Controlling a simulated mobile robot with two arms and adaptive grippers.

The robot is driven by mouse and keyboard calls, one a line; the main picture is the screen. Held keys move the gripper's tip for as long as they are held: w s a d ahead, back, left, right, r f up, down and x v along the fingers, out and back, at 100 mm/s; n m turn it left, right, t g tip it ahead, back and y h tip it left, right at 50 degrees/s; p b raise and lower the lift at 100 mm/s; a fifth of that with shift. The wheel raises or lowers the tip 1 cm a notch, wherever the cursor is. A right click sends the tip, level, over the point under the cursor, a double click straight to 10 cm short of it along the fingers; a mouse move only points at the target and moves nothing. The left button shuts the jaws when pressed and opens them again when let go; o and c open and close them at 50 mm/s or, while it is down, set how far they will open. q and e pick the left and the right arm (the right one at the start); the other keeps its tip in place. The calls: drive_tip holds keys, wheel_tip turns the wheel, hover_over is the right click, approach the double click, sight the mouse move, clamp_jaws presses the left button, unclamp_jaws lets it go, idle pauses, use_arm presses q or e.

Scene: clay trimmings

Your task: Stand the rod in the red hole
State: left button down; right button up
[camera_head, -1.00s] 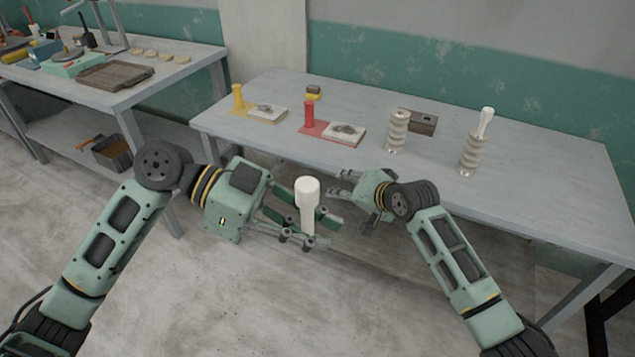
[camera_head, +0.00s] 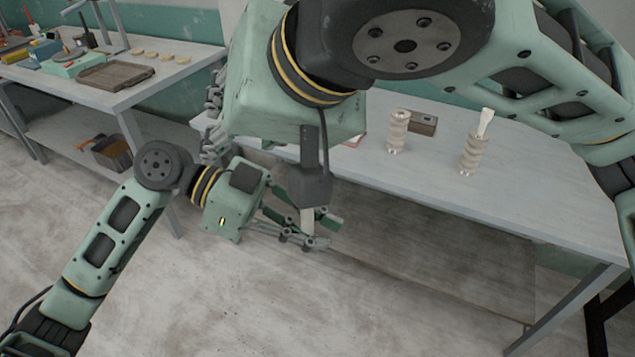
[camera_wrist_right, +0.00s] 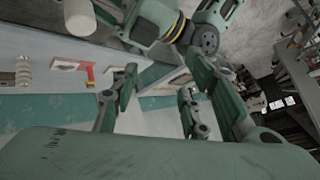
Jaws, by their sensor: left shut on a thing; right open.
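My left gripper (camera_head: 310,232) is shut on a pale rod (camera_head: 307,219), held in front of the table. My right arm covers most of the rod in the head view. The rod's thick end also shows at the top of the right wrist view (camera_wrist_right: 79,18). A red piece (camera_wrist_right: 88,71) lies beside a white plate in the right wrist view; my right arm hides most of that area in the head view. No hole can be made out. My right gripper (camera_wrist_right: 158,97) is open and empty, its fingers at the left of its body in the head view (camera_head: 214,115).
A ribbed pale post (camera_head: 397,132) stands on the table, with a dark block (camera_head: 423,124) behind it. Another ribbed post (camera_head: 471,156) has a pale rod (camera_head: 485,122) on top. The table's right part is clear. A second table (camera_head: 150,82) stands at the left.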

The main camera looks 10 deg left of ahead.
drive_tip(key=s+d+f+t+h, duration=0.25)
drive_tip(key=s+d+h, duration=0.3)
drive_tip(key=d, duration=0.35)
drive_tip(key=shift+y, duration=0.45)
drive_tip(key=x, duration=1.1)
drive_tip(key=shift+w+a, duration=0.1)
drive_tip(key=shift+a, duration=0.15)
drive_tip(key=shift+c, duration=0.2)
drive_tip(key=shift+r, duration=0.1)
clamp_jaws()
use_arm(q)
drive_tip(key=c, duration=1.6)
unclamp_jaws()
drive_tip(key=shift+c, duration=0.2)
